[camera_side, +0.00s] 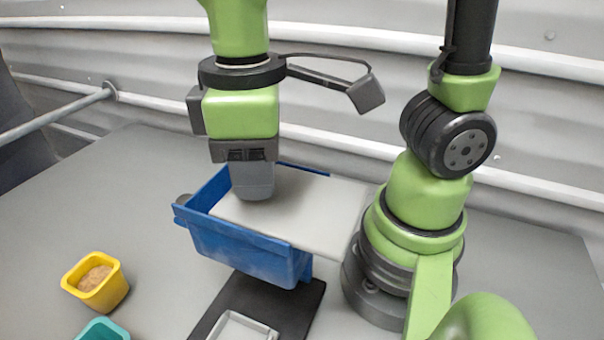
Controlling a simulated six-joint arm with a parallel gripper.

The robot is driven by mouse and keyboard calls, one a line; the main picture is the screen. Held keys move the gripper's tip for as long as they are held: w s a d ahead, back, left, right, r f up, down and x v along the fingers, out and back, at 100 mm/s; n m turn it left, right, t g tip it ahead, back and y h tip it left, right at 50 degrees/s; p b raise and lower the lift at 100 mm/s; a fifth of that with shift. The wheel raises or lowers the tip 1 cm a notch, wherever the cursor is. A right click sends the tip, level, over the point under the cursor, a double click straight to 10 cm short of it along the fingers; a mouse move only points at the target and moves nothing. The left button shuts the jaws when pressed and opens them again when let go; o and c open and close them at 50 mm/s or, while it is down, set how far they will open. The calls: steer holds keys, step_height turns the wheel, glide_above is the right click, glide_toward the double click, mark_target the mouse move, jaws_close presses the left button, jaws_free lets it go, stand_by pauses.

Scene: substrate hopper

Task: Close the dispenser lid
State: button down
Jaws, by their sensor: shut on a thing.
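The dispenser is a blue hopper (245,252) standing near the middle of the table. Its lid (310,215) is a flat, pale grey panel lying across the top. The lid covers most of the opening and extends past the hopper's right end. A narrow gap shows at the left end, inside the blue rim. My gripper (252,192) points straight down over the left part of the lid and is shut on it. The fingertips hide the exact place of the grip.
A yellow cup (113,292) with tan grains stands at the front left, beside a partly cut-off teal cup (100,332). A black mat (212,318) with a pale tray (240,330) lies in front of the hopper.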

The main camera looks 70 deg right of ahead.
steer(key=w, duration=0.5)
steer(key=c, duration=0.8)
jaws_free()
steer(key=shift+c, duration=0.2)
steer(key=shift+s, duration=0.1)
step_height(320, 180, up, 10)
